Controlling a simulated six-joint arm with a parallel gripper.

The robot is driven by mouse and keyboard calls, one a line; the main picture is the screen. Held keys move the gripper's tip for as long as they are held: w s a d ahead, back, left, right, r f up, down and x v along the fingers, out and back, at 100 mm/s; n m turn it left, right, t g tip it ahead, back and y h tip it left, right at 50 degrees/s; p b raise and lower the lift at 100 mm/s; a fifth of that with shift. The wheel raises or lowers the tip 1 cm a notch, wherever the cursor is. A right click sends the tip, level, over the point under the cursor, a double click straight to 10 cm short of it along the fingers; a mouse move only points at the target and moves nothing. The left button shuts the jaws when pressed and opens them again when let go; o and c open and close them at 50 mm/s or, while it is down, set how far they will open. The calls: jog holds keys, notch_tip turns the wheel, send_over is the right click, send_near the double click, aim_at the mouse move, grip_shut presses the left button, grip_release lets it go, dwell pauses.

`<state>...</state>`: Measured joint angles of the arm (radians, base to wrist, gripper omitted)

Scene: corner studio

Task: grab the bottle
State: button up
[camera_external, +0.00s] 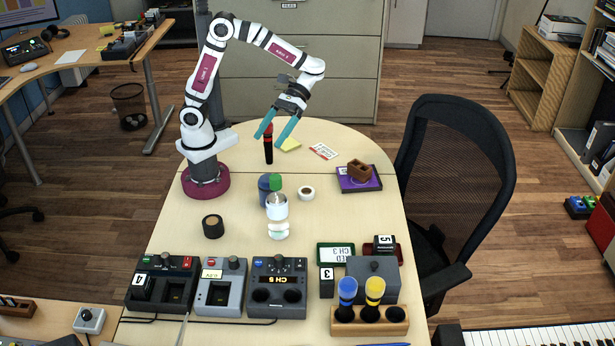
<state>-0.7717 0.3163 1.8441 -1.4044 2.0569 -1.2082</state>
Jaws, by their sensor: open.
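A blue cup (263,187) is close behind the bottle. A tape roll (306,193) is right of it, and a dark round container (213,226) is left. A purple tray (362,184) holds a brown block. Several control boxes (222,290) line the front. An office chair (470,170) stands right.

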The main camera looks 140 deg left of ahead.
jog(key=w+a+n+t+h, duration=0.1)
jog(key=w+a+n+t, duration=0.1)
jog(key=a+n, duration=0.25)
jog(key=t, duration=0.1)
send_near(273, 214)
jog(key=shift+n+h, duration=0.3)
jog(key=shift+n, duration=0.05)
jog(key=x, duration=0.5)
jog(key=f+x, duration=0.1)
jog(key=x, duration=0.4)
jog(key=shift+s+a, duration=0.15)
jog(key=shift+a, duration=0.05)
grip_shut()
